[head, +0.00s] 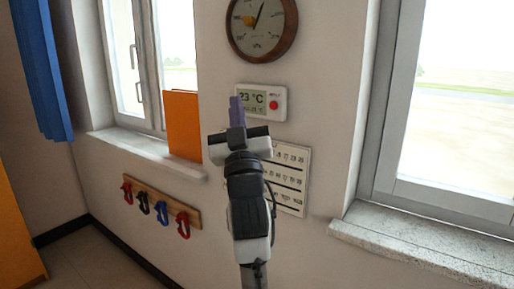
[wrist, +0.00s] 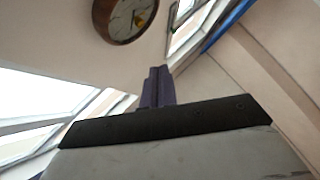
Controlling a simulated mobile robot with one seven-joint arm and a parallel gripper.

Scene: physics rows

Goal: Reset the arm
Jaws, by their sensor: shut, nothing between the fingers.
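My arm rises from the bottom middle of the head view, and my gripper (head: 236,104) points up in front of the wall. Its dark purple fingers are together with nothing between them. The fingers overlap the left edge of a white thermostat (head: 273,103) in the picture; I cannot tell how far they are from it. In the wrist view my gripper (wrist: 158,75) also shows its fingers pressed together, beyond the dark bar of the hand.
A round gauge (head: 261,28) hangs above the thermostat. A calendar sheet (head: 291,178) is partly behind my arm. An orange board (head: 182,124) stands on the left window sill (head: 140,148). A rack (head: 152,199) with several coloured clips is below. A stone sill (head: 440,244) juts out at right.

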